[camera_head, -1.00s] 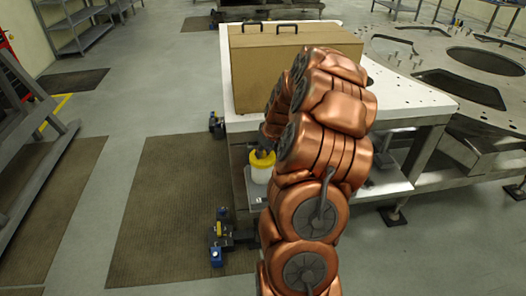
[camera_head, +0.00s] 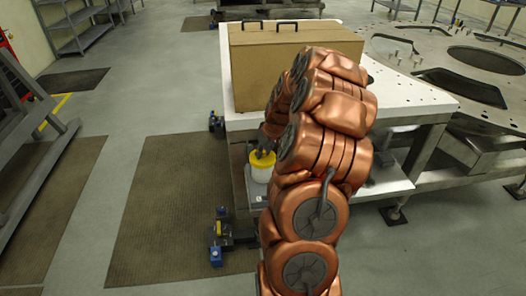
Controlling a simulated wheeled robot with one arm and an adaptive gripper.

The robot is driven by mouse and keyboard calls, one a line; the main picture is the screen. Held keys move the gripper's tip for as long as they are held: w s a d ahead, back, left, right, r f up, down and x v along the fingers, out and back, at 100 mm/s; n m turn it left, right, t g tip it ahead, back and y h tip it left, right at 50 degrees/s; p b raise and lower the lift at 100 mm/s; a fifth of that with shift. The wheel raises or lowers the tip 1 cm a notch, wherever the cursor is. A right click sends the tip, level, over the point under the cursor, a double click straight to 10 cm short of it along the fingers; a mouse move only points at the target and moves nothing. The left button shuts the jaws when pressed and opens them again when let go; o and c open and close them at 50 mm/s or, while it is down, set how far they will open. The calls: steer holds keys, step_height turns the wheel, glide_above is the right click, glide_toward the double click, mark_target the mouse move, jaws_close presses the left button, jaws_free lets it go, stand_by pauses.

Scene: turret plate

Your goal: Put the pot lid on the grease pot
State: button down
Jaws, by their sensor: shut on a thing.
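The grease pot (camera_head: 261,175) is a small white pot on the low grey shelf beside the white table, left of my copper arm. The yellow pot lid (camera_head: 262,161) shows directly above the pot's white body. I cannot tell whether it is seated on the rim or just above it. My gripper (camera_head: 263,152) points down at the lid from above and is shut on it. The fingertips are small in the view, and my arm hides much of the gripper and the right side of the pot area.
A large brown case (camera_head: 285,68) with two dark handles stands on the white table (camera_head: 408,100) behind my arm. The perforated metal turret plate (camera_head: 480,62) lies to the right. Blue-and-yellow fittings (camera_head: 217,240) stick out at the lower left. The floor mat (camera_head: 165,205) is clear.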

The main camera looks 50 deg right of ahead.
steer(key=shift+f+b, duration=0.3)
steer(key=shift+b, duration=0.2)
stand_by(0.4)
steer(key=shift+c, duration=1.7)
jaws_free()
steer(key=shift+r, duration=0.25)
steer(key=shift+r, duration=3.3)
